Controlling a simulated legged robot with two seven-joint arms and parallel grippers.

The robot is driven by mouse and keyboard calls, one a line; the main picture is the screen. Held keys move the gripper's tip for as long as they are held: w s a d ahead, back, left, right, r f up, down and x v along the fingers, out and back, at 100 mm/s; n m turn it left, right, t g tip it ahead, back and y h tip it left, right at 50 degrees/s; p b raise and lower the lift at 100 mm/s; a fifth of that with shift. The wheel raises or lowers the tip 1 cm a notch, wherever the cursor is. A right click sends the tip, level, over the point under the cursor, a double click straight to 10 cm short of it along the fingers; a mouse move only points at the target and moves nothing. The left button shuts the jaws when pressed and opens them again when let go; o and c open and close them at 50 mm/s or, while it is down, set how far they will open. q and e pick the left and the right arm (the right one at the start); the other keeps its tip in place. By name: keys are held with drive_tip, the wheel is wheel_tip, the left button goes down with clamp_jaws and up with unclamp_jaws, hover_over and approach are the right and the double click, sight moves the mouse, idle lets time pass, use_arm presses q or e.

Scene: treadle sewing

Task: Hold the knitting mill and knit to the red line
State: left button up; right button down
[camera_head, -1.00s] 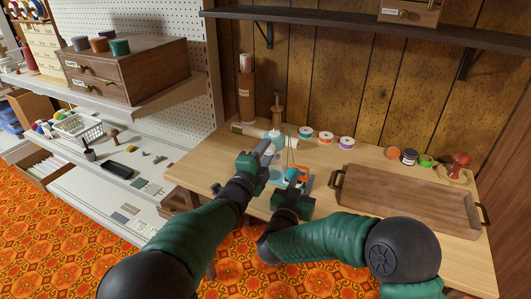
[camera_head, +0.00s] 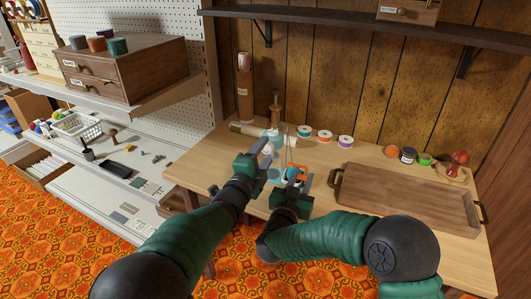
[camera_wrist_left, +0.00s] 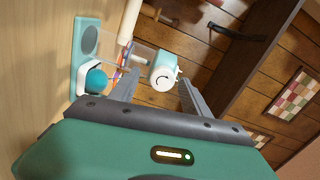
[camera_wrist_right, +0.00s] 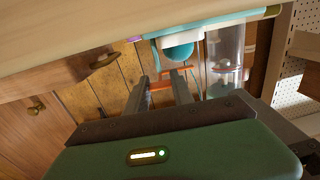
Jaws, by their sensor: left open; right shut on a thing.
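The knitting mill has a teal base (camera_wrist_left: 82,30), a clear cylinder (camera_wrist_right: 226,60) and a white-and-teal round top part (camera_wrist_left: 163,73). It stands near the left end of the table, partly hidden by my grippers in the head view. A teal ball (camera_wrist_left: 96,80) sits on its base. My left gripper (camera_head: 264,150) is open, with the round top part showing between its fingers in the left wrist view; I cannot tell whether they touch. My right gripper (camera_head: 296,175) is shut on an orange part (camera_wrist_right: 160,85) beside the teal ball. A thin reddish mark (camera_wrist_right: 221,68) shows in the cylinder.
A wooden tray (camera_head: 405,195) fills the table's right side. A tall wooden spindle (camera_head: 244,90) rises at the back left. Shelves flank the table's left.

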use_arm(q)
drive_tip(key=v, duration=0.6)
drive_tip(key=shift+s, duration=0.2)
drive_tip(key=shift+a, duration=0.1)
